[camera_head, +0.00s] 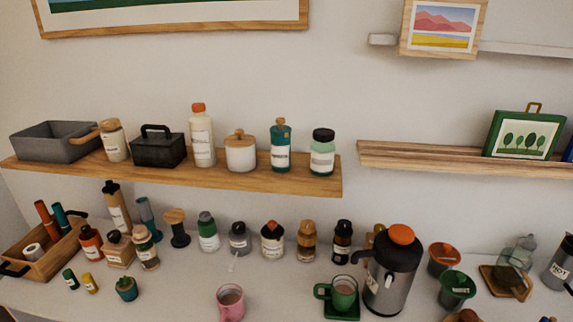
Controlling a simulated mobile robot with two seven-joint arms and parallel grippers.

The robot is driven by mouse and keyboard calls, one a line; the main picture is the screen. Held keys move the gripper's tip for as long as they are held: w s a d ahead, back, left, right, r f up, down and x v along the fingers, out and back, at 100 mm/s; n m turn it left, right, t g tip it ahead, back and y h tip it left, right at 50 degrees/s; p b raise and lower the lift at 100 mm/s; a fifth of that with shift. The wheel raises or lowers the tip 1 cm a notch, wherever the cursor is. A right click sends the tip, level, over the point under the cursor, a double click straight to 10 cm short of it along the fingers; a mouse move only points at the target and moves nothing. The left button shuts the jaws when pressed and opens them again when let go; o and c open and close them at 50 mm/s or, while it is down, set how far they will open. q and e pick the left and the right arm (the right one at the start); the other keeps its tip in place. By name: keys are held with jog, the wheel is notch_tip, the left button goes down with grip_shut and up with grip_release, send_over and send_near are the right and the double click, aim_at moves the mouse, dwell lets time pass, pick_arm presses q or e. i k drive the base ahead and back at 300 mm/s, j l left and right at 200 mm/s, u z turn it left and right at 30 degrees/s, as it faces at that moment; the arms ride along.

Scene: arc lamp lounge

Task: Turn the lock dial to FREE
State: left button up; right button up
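A grey and black pump pot (392,273) stands upright on the counter, right of centre, with a black side handle and a round orange top (401,234). No dial marked FREE can be read anywhere in view, and I cannot tell whether the orange top is the lock dial. A small white label shows low on the pot's front left, too small to read. Neither of my grippers is in view.
A green mug (344,294) on a green coaster stands close left of the pot. Red (443,257) and green (457,287) cups stand right. A pink mug (231,302) is front centre. A loaded wooden shelf (200,176) overhangs the counter (185,300) behind several bottles.

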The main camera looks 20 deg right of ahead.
aim_at(389, 278)
jog(key=z, duration=1.45)
jog(key=j, duration=0.1)
